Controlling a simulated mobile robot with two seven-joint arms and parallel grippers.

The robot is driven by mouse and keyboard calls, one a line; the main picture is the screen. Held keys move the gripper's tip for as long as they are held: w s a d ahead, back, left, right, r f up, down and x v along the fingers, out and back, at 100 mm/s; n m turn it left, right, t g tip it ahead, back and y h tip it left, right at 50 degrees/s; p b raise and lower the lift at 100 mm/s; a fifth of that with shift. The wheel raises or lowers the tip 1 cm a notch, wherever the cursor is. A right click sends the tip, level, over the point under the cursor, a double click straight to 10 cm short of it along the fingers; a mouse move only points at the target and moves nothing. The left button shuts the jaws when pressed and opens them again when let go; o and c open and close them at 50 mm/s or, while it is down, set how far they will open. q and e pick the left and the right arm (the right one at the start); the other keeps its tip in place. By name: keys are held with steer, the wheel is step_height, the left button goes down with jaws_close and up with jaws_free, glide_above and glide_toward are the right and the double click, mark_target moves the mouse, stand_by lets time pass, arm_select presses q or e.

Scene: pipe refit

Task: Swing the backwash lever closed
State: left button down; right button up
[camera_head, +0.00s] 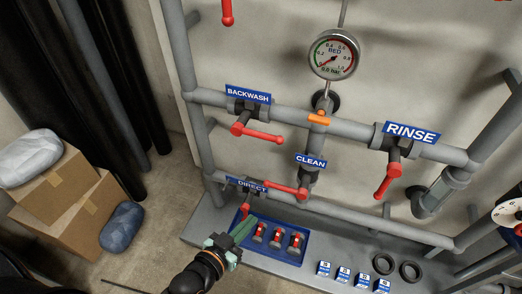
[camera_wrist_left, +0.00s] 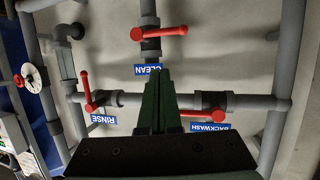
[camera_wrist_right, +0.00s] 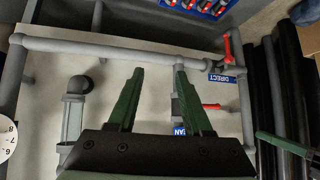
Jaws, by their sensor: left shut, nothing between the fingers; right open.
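The backwash lever (camera_head: 258,134) is a red handle on a valve under the blue BACKWASH label (camera_head: 248,94), at the upper left of the pipes. It points right, roughly along the horizontal pipe and slightly downward. In the left wrist view the lever (camera_wrist_left: 203,113) shows right of my fingers, beside its upside-down label (camera_wrist_left: 210,127). My left gripper (camera_head: 245,224) is shut and empty, low in front of the pipes, below the lever and apart from it in the head view. My right gripper (camera_wrist_right: 160,72) is open and empty in its wrist view; it is outside the head view.
Other red levers are RINSE (camera_head: 388,181), CLEAN (camera_head: 288,190) and DIRECT (camera_head: 245,210). A pressure gauge (camera_head: 333,54) is above. A blue tray (camera_head: 236,215) with red-handled parts, small labelled boxes and black rings (camera_head: 410,270) lie on the ledge. Cardboard boxes (camera_head: 75,225) stand left.

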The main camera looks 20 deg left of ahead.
mark_target(259, 134)
arm_select(q)
steer(key=w+a+r+n+t+y+b, duration=0.1)
steer(key=w+r+t+b, duration=0.2)
steer(key=r+t, duration=0.2)
steer(key=w+a+r+n+t+y+b, duration=0.1)
steer(key=w+r+t+y+b, duration=0.1)
steer(key=r, duration=0.5)
steer(key=w+t+b, duration=0.1)
steer(key=t+b, duration=0.1)
steer(key=t, duration=0.1)
steer(key=shift+w+b, duration=0.25)
steer(key=shift+b, duration=0.05)
arm_select(e)
steer(key=w+a+f, duration=0.2)
steer(key=a+f, duration=0.1)
steer(key=f, duration=0.3)
steer(key=shift+w+f+n+y, duration=0.15)
steer(key=shift+f+n+y, duration=0.15)
steer(key=shift+f, duration=0.05)
arm_select(q)
steer(key=shift+r, duration=0.1)
